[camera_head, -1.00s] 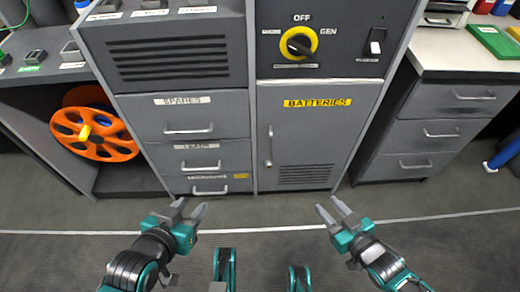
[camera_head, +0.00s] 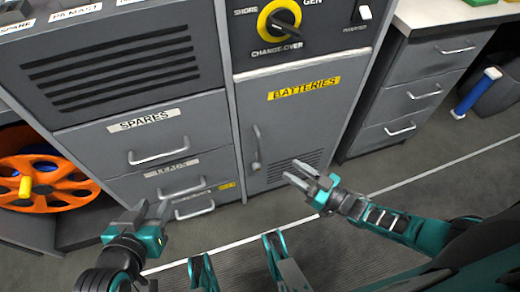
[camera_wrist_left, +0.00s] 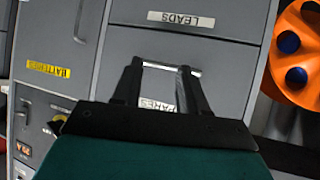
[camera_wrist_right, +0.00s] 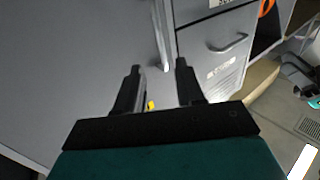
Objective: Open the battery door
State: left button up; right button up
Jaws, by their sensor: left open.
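The battery door (camera_head: 297,120) is a grey cabinet door with a yellow BATTERIES label, and it is shut. Its upright bar handle (camera_head: 256,147) is on the left side. My right gripper (camera_head: 294,171) is open and empty, in front of the door's lower vent, right of and below the handle in the head view. In the right wrist view the handle (camera_wrist_right: 160,38) shows ahead, its end between the open fingers in the picture, with no visible contact. My left gripper (camera_head: 152,208) is open and empty before the lower drawers; its fingers also show in the left wrist view (camera_wrist_left: 160,68).
Drawers labelled SPARES (camera_head: 150,135) and LEADS (camera_head: 178,178) are left of the door. An orange reel (camera_head: 45,185) sits in the left recess. The change-over switch (camera_head: 280,22) is above the door. Another drawer unit (camera_head: 405,95) stands right. Floor before the door is open.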

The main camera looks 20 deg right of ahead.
jog(key=b+x, duration=0.2)
jog(key=x, duration=0.9)
jog(key=shift+w, duration=0.15)
grip_shut()
